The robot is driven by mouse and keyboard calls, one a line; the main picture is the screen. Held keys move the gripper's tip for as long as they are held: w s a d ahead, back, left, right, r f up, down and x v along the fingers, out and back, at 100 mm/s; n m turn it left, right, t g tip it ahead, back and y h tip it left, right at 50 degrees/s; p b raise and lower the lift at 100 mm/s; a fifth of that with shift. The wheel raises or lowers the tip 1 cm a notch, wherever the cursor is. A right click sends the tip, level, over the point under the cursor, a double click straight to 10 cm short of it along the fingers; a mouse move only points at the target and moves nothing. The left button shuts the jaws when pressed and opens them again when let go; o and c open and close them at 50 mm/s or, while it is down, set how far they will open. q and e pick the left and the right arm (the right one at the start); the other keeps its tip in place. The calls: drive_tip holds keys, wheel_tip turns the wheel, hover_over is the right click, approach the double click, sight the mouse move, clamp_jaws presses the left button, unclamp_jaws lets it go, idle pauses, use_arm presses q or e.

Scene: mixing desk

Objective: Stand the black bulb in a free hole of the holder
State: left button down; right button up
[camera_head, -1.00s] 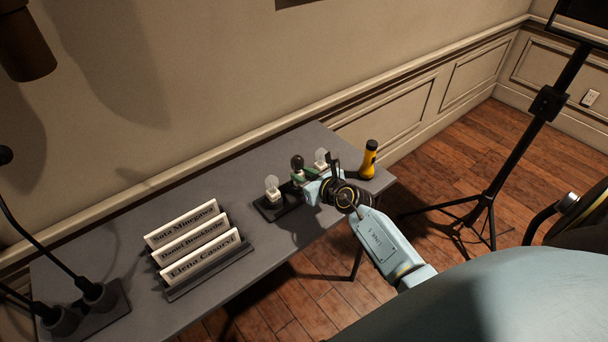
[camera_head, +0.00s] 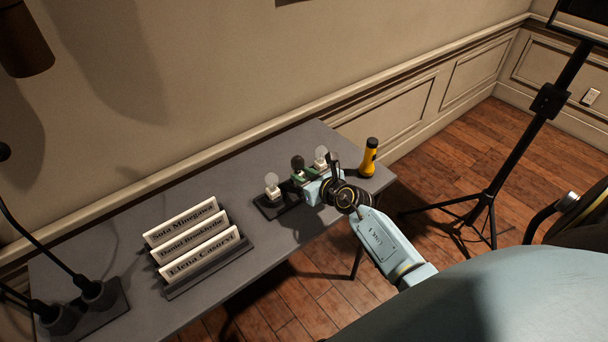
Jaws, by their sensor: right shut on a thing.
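The black bulb (camera_head: 297,162) is upright, with its dark globe on top, between two pale bulbs. My right gripper (camera_head: 301,179) is shut on the black bulb low on its body, at the holder. The dark holder (camera_head: 268,211) lies on the desk, its left end bare. A pale bulb (camera_head: 272,182) stands in the holder to the left and another pale bulb (camera_head: 320,154) stands to the right. The gripper hides the holder's middle, so I cannot tell whether the black bulb's base is in a hole. My left gripper is out of view.
A rack of name plates (camera_head: 212,266) lies to the left. Microphones (camera_head: 80,305) stand at the far left. A black tripod stand (camera_head: 490,200) is off the desk.

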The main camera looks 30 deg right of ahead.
drive_tip(key=shift+f, duration=0.4)
drive_tip(key=o, duration=1.1)
drive_tip(key=shift+c, duration=0.2)
drive_tip(key=shift+s+r, duration=0.2)
drive_tip(key=shift+s, duration=0.25)
drive_tip(key=p+v, duration=0.2)
drive_tip(key=v, duration=1)
drive_tip(key=shift+s+p, duration=0.15)
drive_tip(key=shift+p, duration=0.25)
drive_tip(key=shift+d, duration=0.1)
